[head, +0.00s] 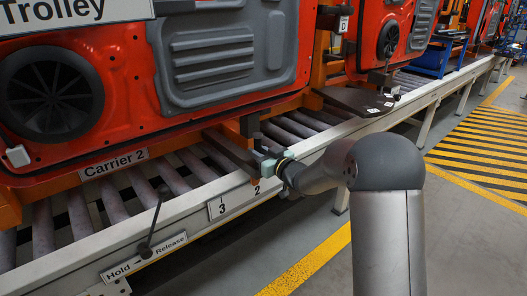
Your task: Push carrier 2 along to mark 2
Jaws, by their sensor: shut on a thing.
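Carrier 2 is an orange frame bearing a red door panel (125,110), with a "Carrier 2" label (113,164) on its lower rail. It stands on the roller conveyor at the left. My gripper (268,166) is at the carrier's right end, just above the conveyor's front rail, and is shut on a part of carrier 2 there. The held part is mostly hidden by the jaws. Mark 2 (257,190) is on the front rail just below my gripper, with a small orange pointer (254,180) directly above it. Mark 3 (222,207) is just left of mark 2.
A black-knobbed lever (155,218) stands on the front rail above a "Hold / Release" plate (144,258). Another carrier with a red door (385,40) and a dark plate (352,101) stand further right along the conveyor. The floor with yellow stripes (480,150) is clear at the right.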

